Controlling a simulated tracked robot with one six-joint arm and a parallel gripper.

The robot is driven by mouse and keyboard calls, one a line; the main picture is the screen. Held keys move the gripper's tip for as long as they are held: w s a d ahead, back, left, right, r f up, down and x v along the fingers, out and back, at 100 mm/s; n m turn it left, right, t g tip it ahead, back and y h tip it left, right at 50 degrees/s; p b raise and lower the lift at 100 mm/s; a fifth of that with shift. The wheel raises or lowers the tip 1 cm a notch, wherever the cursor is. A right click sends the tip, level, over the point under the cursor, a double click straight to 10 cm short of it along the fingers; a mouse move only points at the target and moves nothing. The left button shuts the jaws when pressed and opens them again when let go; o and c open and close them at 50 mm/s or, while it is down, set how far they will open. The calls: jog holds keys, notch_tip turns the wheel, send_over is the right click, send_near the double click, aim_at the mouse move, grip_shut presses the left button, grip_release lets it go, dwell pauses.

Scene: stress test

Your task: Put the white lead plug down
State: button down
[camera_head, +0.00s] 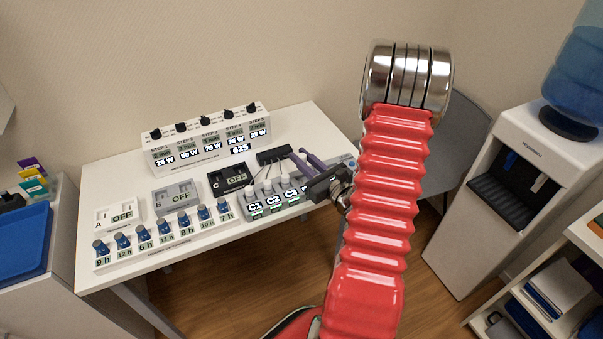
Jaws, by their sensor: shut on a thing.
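My gripper (298,156) reaches in from the right over the right part of the white table (318,128). Its two purple fingers point up and left, with their tips beside a small black block (273,155). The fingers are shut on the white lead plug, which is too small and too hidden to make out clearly. Thin pale leads run near the fingertips above a grey rack (273,207) marked C1, C2 and C3, with white-topped pieces standing in it. I cannot tell whether the held plug touches anything.
A white panel with black knobs (210,140) stands at the back. Boxes A (116,216), B (176,197) and black C (230,179) read OFF. A water dispenser (520,190) stands right. Bare tabletop shows at the back right.

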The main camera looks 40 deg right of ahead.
aim_at(302, 182)
jog(key=shift+f, duration=0.75)
jog(key=shift+f, duration=0.1)
jog(key=shift+f, duration=2)
jog(key=c, duration=1.6)
grip_release()
jog(key=shift+f, duration=0.1)
jog(key=shift+s, duration=0.55)
jog(key=shift+s+a, duration=0.2)
jog(key=shift+s, duration=1.6)
jog(key=shift+s+a, duration=0.15)
jog(key=shift+s, duration=1.7)
jog(key=shift+s+a, duration=0.2)
jog(key=shift+s, duration=1.6)
